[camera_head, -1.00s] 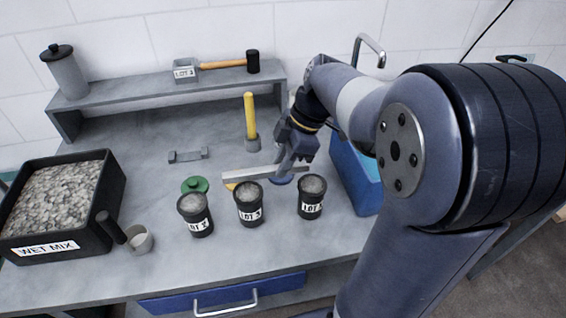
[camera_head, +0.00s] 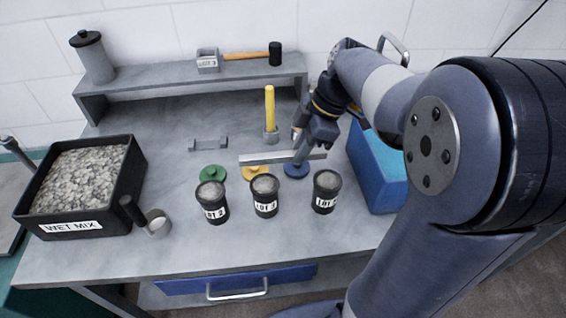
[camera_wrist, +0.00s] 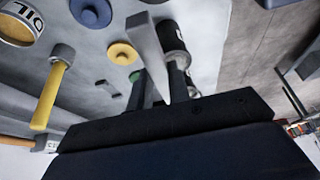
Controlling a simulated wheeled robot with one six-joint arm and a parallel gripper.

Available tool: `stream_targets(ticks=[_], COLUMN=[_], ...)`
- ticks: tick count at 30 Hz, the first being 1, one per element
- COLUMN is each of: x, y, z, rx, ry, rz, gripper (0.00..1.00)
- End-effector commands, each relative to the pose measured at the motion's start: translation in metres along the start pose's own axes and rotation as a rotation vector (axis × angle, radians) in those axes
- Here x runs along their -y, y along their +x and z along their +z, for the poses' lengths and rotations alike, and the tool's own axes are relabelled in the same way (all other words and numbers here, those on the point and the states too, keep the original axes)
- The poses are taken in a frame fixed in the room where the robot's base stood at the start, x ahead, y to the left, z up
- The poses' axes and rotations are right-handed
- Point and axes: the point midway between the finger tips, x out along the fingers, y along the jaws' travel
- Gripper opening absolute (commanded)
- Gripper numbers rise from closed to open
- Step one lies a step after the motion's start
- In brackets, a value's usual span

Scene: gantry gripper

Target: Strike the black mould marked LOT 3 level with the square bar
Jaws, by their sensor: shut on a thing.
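Three black moulds filled with grey mix stand in a row near the table's front. The middle mould (camera_head: 265,197) has a label that seems to read LOT 3. The left mould (camera_head: 212,204) appears marked LOT 2; the right mould (camera_head: 326,192) is hard to read. My gripper (camera_head: 303,150) is shut on the square bar (camera_head: 262,159), near its right part. The bar lies roughly level, crosswise behind the moulds in the picture, apart from their rims. In the wrist view the bar (camera_wrist: 148,48) runs between my fingers, and a black mould (camera_wrist: 172,38) shows partly behind it.
Green (camera_head: 212,173), yellow (camera_head: 255,173) and blue (camera_head: 296,171) discs lie behind the moulds. A yellow-handled tool (camera_head: 270,108) stands behind the bar. A blue box (camera_head: 378,175) is at right, the wet mix tray (camera_head: 137,180) and a scoop (camera_head: 158,224) at left. An empty grey rest (camera_head: 208,145) lies mid-table.

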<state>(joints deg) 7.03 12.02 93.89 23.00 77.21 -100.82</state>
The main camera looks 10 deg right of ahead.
Motion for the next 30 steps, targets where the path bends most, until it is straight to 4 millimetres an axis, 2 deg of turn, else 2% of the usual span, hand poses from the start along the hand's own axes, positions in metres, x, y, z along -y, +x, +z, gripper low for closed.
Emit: stream_targets(ticks=[21, 30], x=[0.000, 0.000], y=[0.044, 0.049], z=[0.018, 0.020], rx=[-0.004, -0.004], ry=[-0.001, -0.001], rz=[0.002, 0.004], gripper=[0.00, 0.00])
